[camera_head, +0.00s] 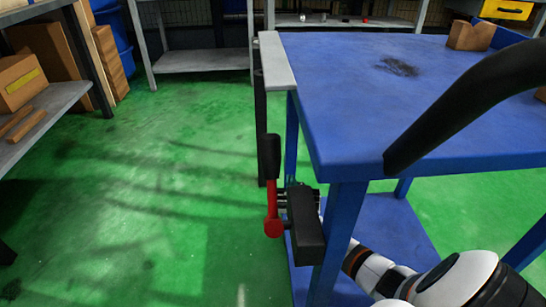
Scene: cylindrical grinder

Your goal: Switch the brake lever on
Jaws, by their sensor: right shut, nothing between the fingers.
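The brake lever (272,207) is a red arm with a black grip on its upper end. It stands upright at the left side of the blue cart, beside a black box (306,226) by the front leg. My right arm comes in from the lower right and passes behind that leg. My right gripper (285,197) is shut and empty, close to the red arm just below the black grip. It is partly hidden by the box and leg, and I cannot tell whether it touches the lever. My left gripper is out of view.
The blue cart top (350,95) fills the right side, with a black curved bar (465,108) above its near edge. The cart's front leg (338,240) stands close to my right arm. Green floor (180,170) is open on the left. A shelf with boxes (48,100) stands at far left.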

